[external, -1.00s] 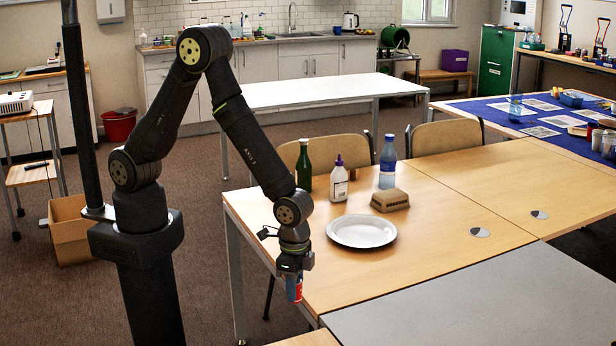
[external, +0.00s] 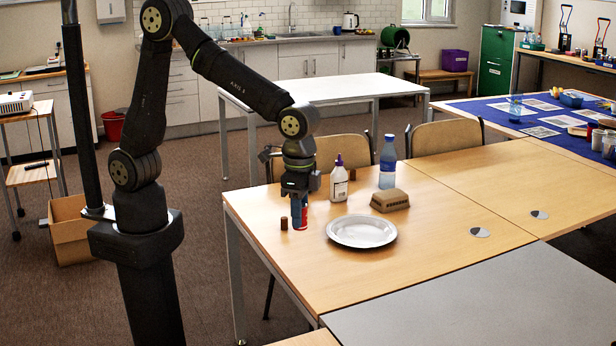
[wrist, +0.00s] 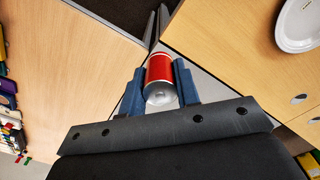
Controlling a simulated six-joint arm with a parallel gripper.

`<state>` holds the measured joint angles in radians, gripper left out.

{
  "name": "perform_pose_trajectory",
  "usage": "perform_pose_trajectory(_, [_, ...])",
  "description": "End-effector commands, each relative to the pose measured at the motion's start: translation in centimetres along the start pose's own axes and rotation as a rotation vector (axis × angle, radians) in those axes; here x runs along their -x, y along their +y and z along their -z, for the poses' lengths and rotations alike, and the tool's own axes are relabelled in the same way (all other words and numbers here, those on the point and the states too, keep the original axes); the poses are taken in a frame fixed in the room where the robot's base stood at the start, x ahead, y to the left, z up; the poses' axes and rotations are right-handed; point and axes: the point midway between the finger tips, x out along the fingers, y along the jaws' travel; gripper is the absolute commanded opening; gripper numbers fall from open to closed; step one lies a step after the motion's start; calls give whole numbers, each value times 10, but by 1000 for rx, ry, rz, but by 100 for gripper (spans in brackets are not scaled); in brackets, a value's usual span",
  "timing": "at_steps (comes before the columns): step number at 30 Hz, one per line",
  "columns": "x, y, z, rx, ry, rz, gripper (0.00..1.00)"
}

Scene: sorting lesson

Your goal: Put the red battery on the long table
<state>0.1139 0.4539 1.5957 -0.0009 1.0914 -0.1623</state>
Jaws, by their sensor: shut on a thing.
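The red battery (external: 300,219), a red cylinder with a silver end, is held between the blue fingers of my gripper (external: 299,203). In the wrist view the battery (wrist: 159,72) sits between the two fingertips, its silver end facing the camera. In the external view it hangs upright over the left part of the wooden table (external: 400,270), left of the white plate. I cannot tell whether its lower end touches the tabletop. A white table (external: 330,90) stands behind, near the kitchen counter. I cannot tell which table is called long.
A small brown cylinder (external: 284,224) stands just left of the battery. The plate (external: 361,231), a white glue bottle (external: 339,183), a blue bottle (external: 388,165) and a tan block (external: 390,201) stand to the right. The table front is clear. A grey tabletop (external: 500,310) adjoins it.

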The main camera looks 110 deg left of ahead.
Motion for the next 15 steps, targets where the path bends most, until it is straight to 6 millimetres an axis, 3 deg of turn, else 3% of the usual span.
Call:
perform_pose_trajectory(8, [2,-60,35,204,0,0,4])
perform_pose_trajectory(11, [3,-95,50,316,0,0,4])
perform_pose_trajectory(15, [5,-157,68,502,0,0,4])
